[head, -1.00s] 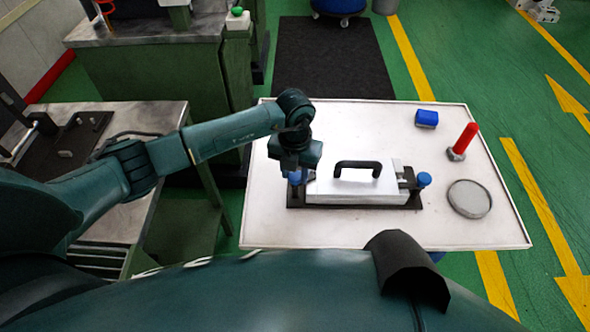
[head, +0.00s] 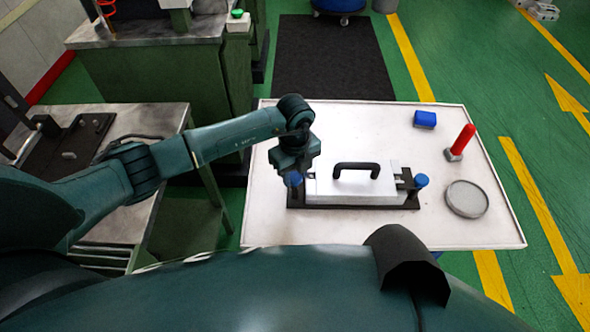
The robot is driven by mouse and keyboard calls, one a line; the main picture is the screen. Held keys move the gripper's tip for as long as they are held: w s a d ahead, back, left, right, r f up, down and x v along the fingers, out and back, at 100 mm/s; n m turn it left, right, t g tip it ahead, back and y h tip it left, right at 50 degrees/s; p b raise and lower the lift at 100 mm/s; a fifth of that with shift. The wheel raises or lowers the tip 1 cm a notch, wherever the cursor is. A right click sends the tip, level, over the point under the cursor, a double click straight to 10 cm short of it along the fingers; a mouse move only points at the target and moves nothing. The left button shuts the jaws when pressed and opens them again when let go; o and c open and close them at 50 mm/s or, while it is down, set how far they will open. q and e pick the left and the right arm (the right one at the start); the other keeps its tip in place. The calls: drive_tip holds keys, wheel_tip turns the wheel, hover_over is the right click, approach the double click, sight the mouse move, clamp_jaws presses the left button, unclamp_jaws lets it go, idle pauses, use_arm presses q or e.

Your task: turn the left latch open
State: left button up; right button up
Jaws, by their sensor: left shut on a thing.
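The mould is a pale box (head: 350,189) with a black arched handle, set on a dark base plate (head: 350,207) on the white table. The left latch has a blue knob (head: 294,180) at the mould's left end. My left gripper (head: 294,170) comes down over this knob and is shut on it; the fingers are mostly hidden by the wrist. The right latch, with a blue knob (head: 421,180), stands at the mould's right end with nothing touching it. My right gripper is not in view.
The white table (head: 370,124) also bears a blue block (head: 425,119), a red-handled tool (head: 461,142) and a round grey dish (head: 467,199) on the right. The table is clear behind the mould. A metal-topped bench (head: 157,118) stands to the left.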

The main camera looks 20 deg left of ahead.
sight(295, 177)
use_arm(q)
drive_tip(key=shift+w+r+n, duration=0.1)
drive_tip(key=shift+n, duration=0.9)
drive_tip(key=o, duration=1)
wheel_tip(295, 177, up, 13)
drive_tip(key=b, duration=0.1)
